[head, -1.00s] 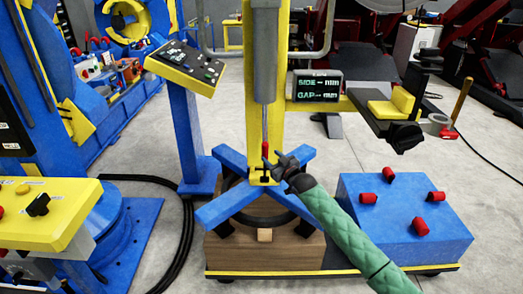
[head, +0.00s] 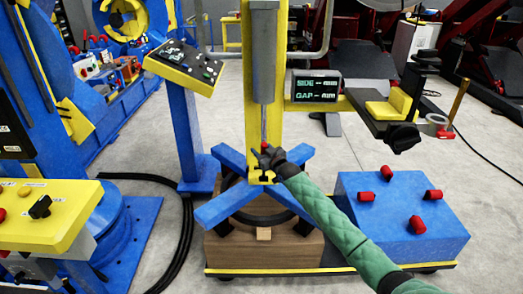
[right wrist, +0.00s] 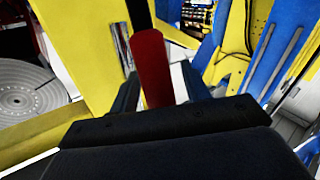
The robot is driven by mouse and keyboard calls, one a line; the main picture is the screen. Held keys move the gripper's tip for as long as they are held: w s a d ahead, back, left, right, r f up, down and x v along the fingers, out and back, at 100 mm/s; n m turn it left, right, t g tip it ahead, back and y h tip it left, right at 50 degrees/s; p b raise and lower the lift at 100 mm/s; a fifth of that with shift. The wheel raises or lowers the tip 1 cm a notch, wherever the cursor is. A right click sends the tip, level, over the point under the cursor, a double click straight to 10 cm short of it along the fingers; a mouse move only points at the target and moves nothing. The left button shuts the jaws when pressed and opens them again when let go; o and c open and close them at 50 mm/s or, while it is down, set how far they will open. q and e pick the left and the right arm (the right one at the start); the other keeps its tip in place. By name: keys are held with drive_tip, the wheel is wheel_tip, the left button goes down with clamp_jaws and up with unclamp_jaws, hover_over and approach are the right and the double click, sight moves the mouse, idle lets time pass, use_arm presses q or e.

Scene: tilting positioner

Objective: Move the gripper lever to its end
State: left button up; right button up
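The lever shows as a small red handle (head: 264,147) low on the yellow column, just above the hub of the blue cross arms (head: 230,203). In the right wrist view, the red handle (right wrist: 152,62) stands upright, slightly tilted, between my fingers. My right gripper (head: 268,158) reaches it from the lower right. Its fingers (right wrist: 158,92) are apart on both sides of the handle, with a light gap at the right finger. The handle's lower end is hidden behind the gripper body. My left gripper is not in view.
A wooden block (head: 290,244) lies under the cross arms. A blue box (head: 385,240) with red knobs stands to the right. A display (head: 316,87) hangs on the column. A control panel (head: 184,61) stands on a blue post to the left. Black cables lie on the floor.

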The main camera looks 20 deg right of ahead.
clamp_jaws()
drive_tip(key=shift+f, duration=0.1)
